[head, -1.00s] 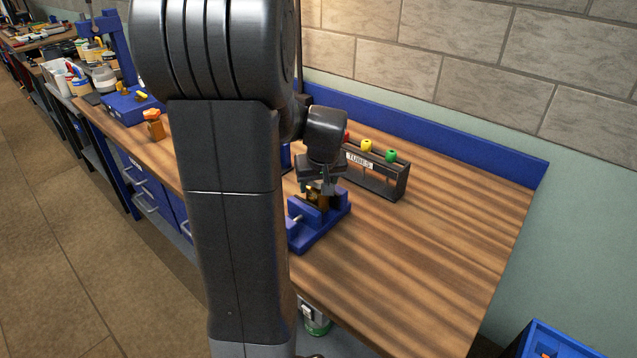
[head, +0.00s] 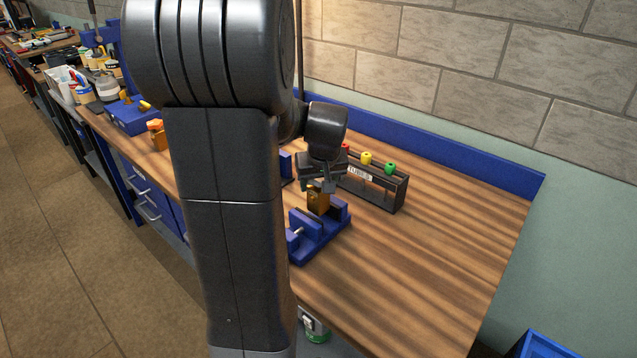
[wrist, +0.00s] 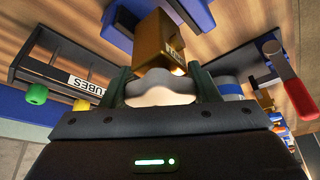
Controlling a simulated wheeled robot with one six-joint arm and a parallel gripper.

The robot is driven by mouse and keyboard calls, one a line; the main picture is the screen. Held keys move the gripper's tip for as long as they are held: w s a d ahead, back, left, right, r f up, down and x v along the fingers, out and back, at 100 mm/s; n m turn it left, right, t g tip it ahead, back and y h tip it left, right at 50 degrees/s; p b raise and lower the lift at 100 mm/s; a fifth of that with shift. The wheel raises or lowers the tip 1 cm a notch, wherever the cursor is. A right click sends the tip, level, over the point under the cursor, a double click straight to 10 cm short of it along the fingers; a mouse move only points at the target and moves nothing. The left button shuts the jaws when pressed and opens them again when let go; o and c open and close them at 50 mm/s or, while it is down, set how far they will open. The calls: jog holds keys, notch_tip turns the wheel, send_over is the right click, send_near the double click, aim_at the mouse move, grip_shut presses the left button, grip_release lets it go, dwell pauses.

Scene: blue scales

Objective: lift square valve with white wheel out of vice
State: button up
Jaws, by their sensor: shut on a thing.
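My gripper (head: 320,184) is shut on the square valve (head: 318,201), a brass-coloured block, in the head view. In the wrist view my gripper (wrist: 162,88) has its fingers on either side of the white wheel (wrist: 160,90), with the valve's square body (wrist: 158,45) beyond it. The blue vice (head: 322,240) stands on the bench below the valve. The valve shows above the vice jaws; whether its lower end is clear of them I cannot tell. Part of the vice (wrist: 118,22) shows behind the valve in the wrist view.
A dark rack labelled TUBES (head: 385,188), with red, yellow and green caps, stands close behind the vice. Another valve with an orange wheel (head: 156,133) stands at the left on the bench. The wooden bench (head: 440,240) is clear to the right. A red-handled tool (wrist: 290,80) shows in the wrist view.

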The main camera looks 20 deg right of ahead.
jog(key=shift+r+p, duration=0.85)
jog(key=shift+r, duration=0.65)
jog(key=shift+f, duration=0.1)
